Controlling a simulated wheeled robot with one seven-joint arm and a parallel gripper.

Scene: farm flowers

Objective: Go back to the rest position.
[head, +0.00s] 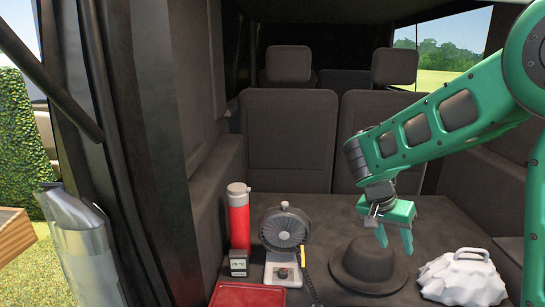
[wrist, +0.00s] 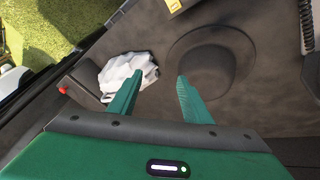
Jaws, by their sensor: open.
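My gripper (head: 395,236) is green and hangs above the black hat (head: 369,265) on the dark cargo floor of a vehicle. Its jaws are open and nothing is between them. In the wrist view my gripper (wrist: 160,92) shows two green fingers spread apart, with the hat (wrist: 212,60) beyond the right finger and a crumpled white bag (wrist: 122,72) beyond the left one. My green arm reaches in from the right in the head view.
The white bag (head: 463,277) lies right of the hat. Left of it stand a fan (head: 286,230), a red bottle (head: 238,218), a small digital clock (head: 238,263) and a red tray (head: 247,295). Seats (head: 290,140) close off the back. The vehicle's side wall rises at left.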

